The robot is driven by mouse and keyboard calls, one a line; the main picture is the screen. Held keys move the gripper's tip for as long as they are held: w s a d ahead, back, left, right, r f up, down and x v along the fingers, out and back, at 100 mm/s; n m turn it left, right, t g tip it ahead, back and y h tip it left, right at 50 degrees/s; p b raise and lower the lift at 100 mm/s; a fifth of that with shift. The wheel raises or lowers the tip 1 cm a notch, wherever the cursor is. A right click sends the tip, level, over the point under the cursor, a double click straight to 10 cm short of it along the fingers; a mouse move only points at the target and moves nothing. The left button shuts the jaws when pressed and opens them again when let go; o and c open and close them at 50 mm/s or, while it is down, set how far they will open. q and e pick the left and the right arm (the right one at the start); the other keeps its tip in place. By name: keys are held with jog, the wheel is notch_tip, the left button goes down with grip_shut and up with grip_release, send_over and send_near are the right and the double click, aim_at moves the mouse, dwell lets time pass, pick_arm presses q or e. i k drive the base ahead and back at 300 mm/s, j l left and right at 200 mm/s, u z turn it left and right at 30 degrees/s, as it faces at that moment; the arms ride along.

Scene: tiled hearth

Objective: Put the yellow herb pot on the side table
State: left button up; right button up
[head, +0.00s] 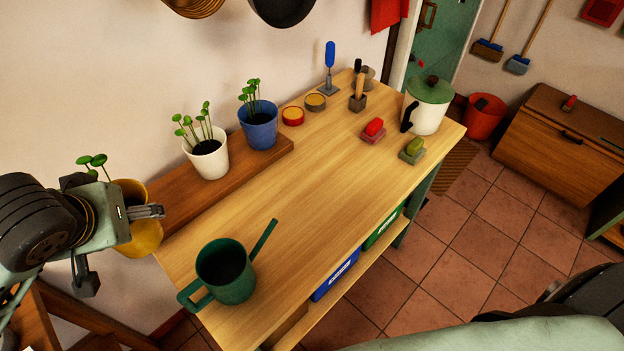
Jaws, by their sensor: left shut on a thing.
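The yellow herb pot (146,237) with green sprouts is at the left of the head view, at the left end of the worktable (290,215). My left gripper (150,212) is shut on the yellow pot and hides part of it. I cannot tell whether the pot touches the board or hangs just off its end. A white herb pot (208,160) and a blue herb pot (259,128) stand on the raised board (235,165). My right gripper is out of view. I cannot tell for sure which piece of furniture is the side table.
A green watering can (228,272) stands at the table's near left. Red and green brushes (374,128), tools, tins and a lidded pot (430,105) stand farther right. Wooden furniture (75,318) shows at lower left, a wooden cabinet (548,140) at right. The table's middle is clear.

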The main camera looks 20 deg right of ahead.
aim_at(345, 187)
jog(key=l+u, duration=0.4)
jog(key=l, duration=0.2)
jog(key=l+u, duration=0.4)
jog(key=l, duration=0.25)
